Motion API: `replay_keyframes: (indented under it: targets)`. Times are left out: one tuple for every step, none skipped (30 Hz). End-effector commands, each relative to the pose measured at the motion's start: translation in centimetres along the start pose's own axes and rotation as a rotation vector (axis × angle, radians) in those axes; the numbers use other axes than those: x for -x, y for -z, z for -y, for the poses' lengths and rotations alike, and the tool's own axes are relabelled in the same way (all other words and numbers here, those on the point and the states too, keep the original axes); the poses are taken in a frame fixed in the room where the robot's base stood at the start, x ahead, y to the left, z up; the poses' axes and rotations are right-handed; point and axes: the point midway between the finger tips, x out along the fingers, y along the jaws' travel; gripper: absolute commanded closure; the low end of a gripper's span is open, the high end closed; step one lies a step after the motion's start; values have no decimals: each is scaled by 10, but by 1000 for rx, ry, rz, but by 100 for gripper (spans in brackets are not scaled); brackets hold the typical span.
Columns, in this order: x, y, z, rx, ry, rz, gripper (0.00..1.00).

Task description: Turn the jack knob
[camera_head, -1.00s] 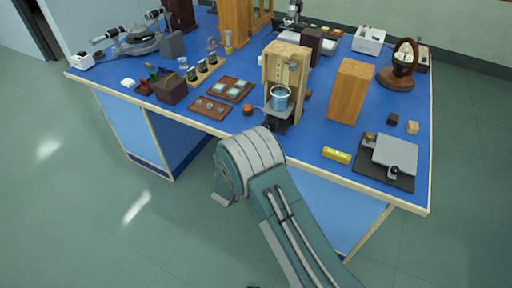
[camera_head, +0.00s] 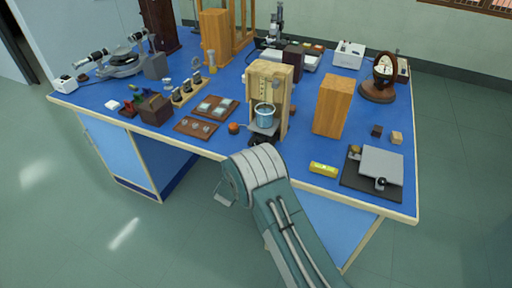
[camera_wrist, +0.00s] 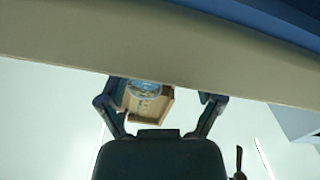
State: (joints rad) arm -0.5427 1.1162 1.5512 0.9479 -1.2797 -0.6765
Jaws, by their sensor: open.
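A wooden stand (camera_head: 285,95) near the front edge of the blue bench holds a glass beaker of blue liquid (camera_head: 265,115) on a small platform. A dark knob-like part (camera_head: 261,141) shows low at the front of this platform, partly hidden behind my arm. A second platform device (camera_head: 380,164) at the front right has a grey plate and a black round knob (camera_head: 380,183). In the wrist view my gripper (camera_wrist: 160,103) is open and empty. The wooden stand (camera_wrist: 150,103) and beaker (camera_wrist: 145,88) show between its fingers, farther off.
The bench edge (camera_wrist: 170,45) crosses the top of the wrist view, close by. A wooden block (camera_head: 333,105) stands right of the stand, a yellow level (camera_head: 323,169) in front of it. An orange-brown round object (camera_head: 234,128) and a brown tray (camera_head: 196,127) lie to the left.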

Motion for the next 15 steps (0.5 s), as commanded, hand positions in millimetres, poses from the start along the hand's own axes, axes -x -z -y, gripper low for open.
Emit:
replay_keyframes:
  targets:
    - [-9,0,-1,-2,-2,0,15]
    - [-14,-1,-1,-1,-2,0,15]
    - [-19,-1,0,-1,-2,0,15]
    - [-22,-1,0,-1,-1,1,15]
    - [-26,0,0,-1,-1,0,15]
    - [-29,0,0,-1,-1,0,15]
    - [-32,0,0,-1,-1,0,15]
    - [-33,0,0,-1,-1,0,15]
    - [-35,0,0,-1,0,-1,15]
    - [-35,0,0,-1,0,-1,15]
    - [-36,0,0,-1,0,-1,15]
    - [-36,0,0,-1,1,-1,15]
    - [-36,0,0,-1,1,-1,15]
    - [-36,0,0,0,1,0,15]
    - [-36,0,0,0,1,0,15]
